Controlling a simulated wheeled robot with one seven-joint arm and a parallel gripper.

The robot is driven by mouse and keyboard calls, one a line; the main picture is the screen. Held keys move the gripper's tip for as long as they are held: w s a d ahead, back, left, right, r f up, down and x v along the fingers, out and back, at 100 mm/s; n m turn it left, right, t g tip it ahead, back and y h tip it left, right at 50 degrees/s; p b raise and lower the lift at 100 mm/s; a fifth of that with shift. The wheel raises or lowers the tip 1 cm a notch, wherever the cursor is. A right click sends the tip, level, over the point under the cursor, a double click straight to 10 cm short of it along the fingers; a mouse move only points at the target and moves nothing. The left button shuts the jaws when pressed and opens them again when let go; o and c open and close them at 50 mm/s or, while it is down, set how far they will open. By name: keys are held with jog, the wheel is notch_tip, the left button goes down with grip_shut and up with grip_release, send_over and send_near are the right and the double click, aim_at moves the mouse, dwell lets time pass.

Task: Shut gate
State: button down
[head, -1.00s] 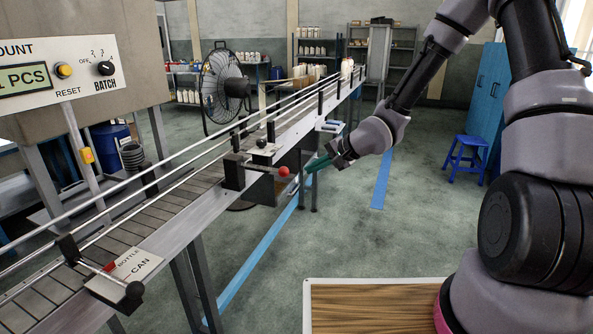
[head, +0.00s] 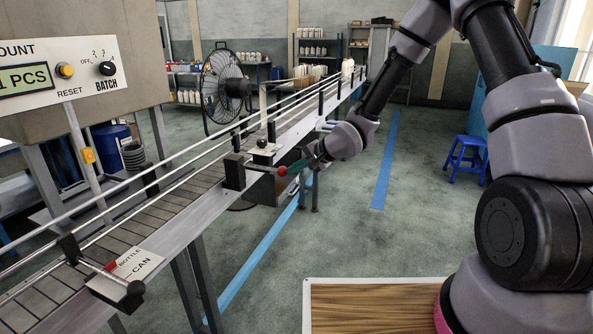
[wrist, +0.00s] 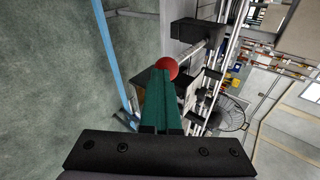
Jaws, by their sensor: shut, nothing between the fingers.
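The gate's lever ends in a red ball knob (head: 282,171), which sticks out from a black block (head: 234,171) on the near side of the conveyor. The red knob also shows in the wrist view (wrist: 167,66), just past the fingertips. My gripper (head: 289,169) has green fingers, shut together with nothing between them; they also show in the wrist view (wrist: 162,78). The fingertips are right at the knob, on its right side in the head view. I cannot tell whether they touch it. The fingers hide the knob's lower edge in the wrist view.
The conveyor (head: 180,205) runs from the near left to the far middle, with rails along it. A second lever (head: 110,273) sits by the BOTTLE/CAN plate. A counter panel (head: 75,72) hangs above left. A blue stool (head: 466,155) stands right. The floor right of the conveyor is open.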

aim_at(252, 166)
jog(key=w+a, duration=0.1)
jog(key=a, duration=0.3)
jog(key=w+a, duration=0.2)
jog(key=a, duration=0.2)
jog(key=w+a, duration=0.1)
jog(key=a, duration=0.3)
jog(key=shift+w, duration=0.15)
jog(key=shift+a, duration=0.25)
jog(key=shift+a+r, duration=0.1)
